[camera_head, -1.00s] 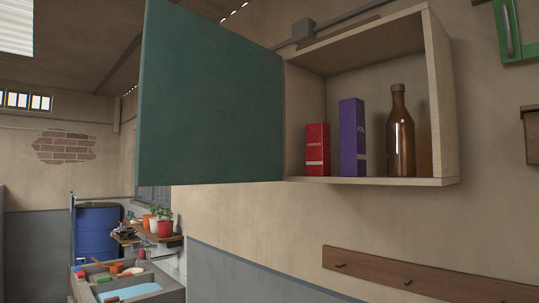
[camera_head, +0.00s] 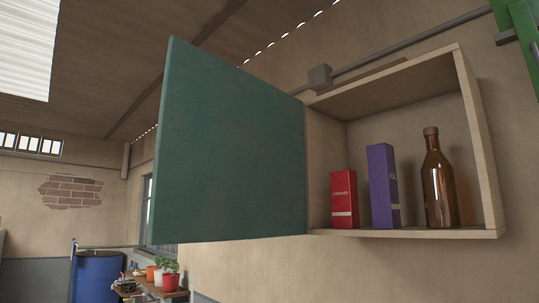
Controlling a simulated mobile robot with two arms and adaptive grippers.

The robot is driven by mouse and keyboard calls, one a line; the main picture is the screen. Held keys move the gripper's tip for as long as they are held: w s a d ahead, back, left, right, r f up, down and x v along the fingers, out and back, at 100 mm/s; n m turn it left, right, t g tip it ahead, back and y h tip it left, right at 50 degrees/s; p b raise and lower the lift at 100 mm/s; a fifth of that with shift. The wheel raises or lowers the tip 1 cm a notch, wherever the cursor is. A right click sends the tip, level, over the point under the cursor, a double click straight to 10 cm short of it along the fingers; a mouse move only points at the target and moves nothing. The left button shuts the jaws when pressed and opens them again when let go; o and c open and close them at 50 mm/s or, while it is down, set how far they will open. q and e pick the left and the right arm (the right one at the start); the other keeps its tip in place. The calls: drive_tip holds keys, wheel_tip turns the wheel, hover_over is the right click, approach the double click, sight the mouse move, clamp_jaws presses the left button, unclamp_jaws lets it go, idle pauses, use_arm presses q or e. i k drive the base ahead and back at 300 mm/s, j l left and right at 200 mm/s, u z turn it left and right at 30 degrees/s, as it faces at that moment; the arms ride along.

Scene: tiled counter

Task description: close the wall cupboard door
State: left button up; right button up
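The wall cupboard (camera_head: 482,150) is mounted on the beige wall, and its inside is in plain view. Its green door (camera_head: 232,145) stands wide open, swung out to the left from the cupboard's left side. Inside, on the cupboard floor, stand a red box (camera_head: 344,200), a purple box (camera_head: 383,188) and a brown bottle (camera_head: 438,182), all upright. Neither of my grippers shows in the head view.
A grey pipe with a junction box (camera_head: 320,77) runs along the wall above the cupboard. A green object (camera_head: 519,30) hangs at the upper right. A blue barrel (camera_head: 97,277) and potted plants (camera_head: 166,270) stand at the lower left. The space before the cupboard looks clear.

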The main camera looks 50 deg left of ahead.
sight(229, 164)
drive_tip(key=j+z, duration=0.1)
drive_tip(key=j, duration=0.7)
drive_tip(key=j+z, duration=0.15)
drive_tip(key=j, duration=0.6)
drive_tip(key=k+j+z, duration=0.1)
drive_tip(key=j, duration=0.65)
drive_tip(key=k+j+z, duration=0.1)
drive_tip(key=j, duration=0.7)
